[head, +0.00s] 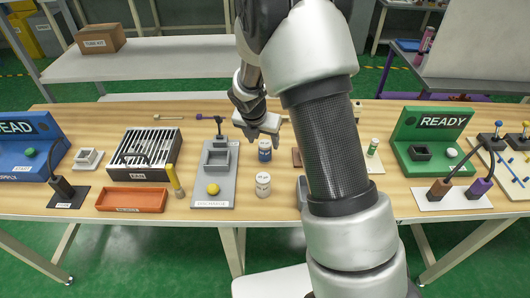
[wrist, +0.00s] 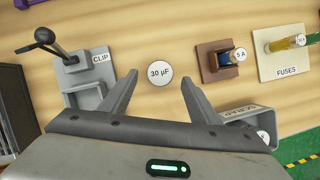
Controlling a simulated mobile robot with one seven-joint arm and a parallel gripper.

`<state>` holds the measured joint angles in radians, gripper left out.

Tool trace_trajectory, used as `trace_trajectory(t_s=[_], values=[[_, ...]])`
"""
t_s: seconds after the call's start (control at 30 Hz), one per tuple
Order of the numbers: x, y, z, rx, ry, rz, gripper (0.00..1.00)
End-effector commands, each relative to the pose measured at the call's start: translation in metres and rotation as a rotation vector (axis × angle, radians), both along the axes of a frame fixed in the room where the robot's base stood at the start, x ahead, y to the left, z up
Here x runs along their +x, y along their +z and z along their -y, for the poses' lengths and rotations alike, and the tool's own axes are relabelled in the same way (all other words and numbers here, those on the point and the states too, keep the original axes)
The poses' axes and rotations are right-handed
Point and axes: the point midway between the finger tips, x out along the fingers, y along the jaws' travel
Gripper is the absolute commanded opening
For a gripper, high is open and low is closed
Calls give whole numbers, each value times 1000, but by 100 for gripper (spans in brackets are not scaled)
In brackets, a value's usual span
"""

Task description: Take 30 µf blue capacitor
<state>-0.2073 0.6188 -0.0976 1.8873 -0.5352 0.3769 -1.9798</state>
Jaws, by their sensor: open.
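The blue capacitor (head: 264,153) stands upright on the wooden table in the head view, with a pale top. In the wrist view its round white top reads 30 µF (wrist: 160,74). My gripper (head: 264,137) is open and empty above it. In the wrist view its two fingers (wrist: 158,80) are spread to either side of the capacitor's top, with a gap on each side. I cannot tell exactly how high the fingertips are over it.
A white capacitor (head: 263,185) stands nearer the front edge. A grey clip fixture (wrist: 83,85) is left of the fingers. My arm hides part of the table.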

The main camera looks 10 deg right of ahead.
Motion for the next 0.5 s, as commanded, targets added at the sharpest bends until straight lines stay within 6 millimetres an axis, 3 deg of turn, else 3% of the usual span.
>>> trace_trajectory(t_s=[0.3,0.5], values=[[17,-40,10,-1,-2,-3,56],[20,-44,12,0,-1,0,56]])
